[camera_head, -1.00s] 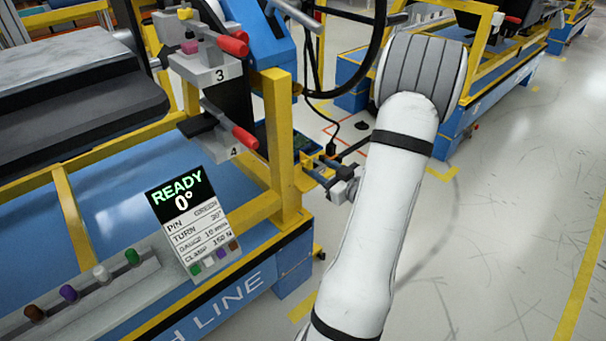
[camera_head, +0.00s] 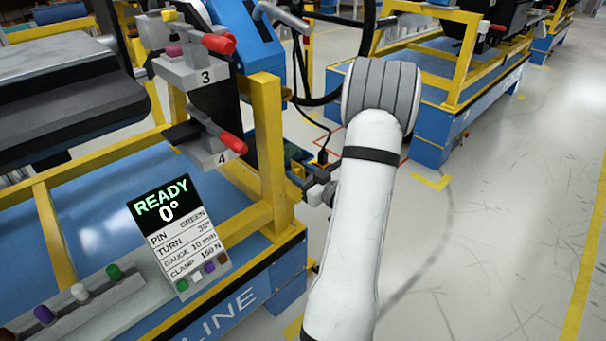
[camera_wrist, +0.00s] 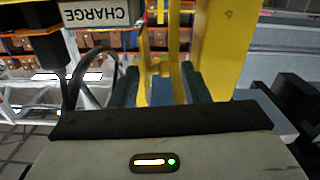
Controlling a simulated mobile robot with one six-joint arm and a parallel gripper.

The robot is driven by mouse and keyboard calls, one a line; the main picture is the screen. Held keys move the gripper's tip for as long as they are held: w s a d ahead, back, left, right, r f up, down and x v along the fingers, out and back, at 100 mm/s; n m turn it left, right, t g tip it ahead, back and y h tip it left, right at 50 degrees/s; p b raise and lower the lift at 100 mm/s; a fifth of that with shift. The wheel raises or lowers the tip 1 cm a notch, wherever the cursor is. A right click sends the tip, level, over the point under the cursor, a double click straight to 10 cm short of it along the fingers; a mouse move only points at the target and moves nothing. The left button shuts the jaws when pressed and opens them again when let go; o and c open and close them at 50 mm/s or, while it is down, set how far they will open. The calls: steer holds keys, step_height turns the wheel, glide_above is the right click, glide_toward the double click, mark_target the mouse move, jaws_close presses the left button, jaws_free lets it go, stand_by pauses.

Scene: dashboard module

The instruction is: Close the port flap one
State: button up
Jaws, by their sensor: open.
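My gripper (camera_wrist: 160,85) is open in the wrist view, with its two dark blue-grey fingers apart and yellow frame parts seen between and beyond them. In the head view my gripper (camera_head: 308,184) is small and partly hidden beside the yellow corner post (camera_head: 268,140) of the work stand. No port flap can be made out for sure in either view. A sign reading CHARGE (camera_wrist: 95,12) shows upside down at the upper left of the wrist view, with a dark cable under it.
A yellow upright (camera_wrist: 225,45) stands close to the fingers in the wrist view. Red-handled clamps 3 (camera_head: 205,75) and 4 (camera_head: 210,150) and a READY panel (camera_head: 178,235) are on the stand. Open floor (camera_head: 490,220) lies to the right.

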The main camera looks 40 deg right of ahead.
steer(key=shift+c, duration=0.3)
steer(key=c, duration=0.8)
steer(key=shift+s+d, duration=0.1)
steer(key=shift+c, duration=0.2)
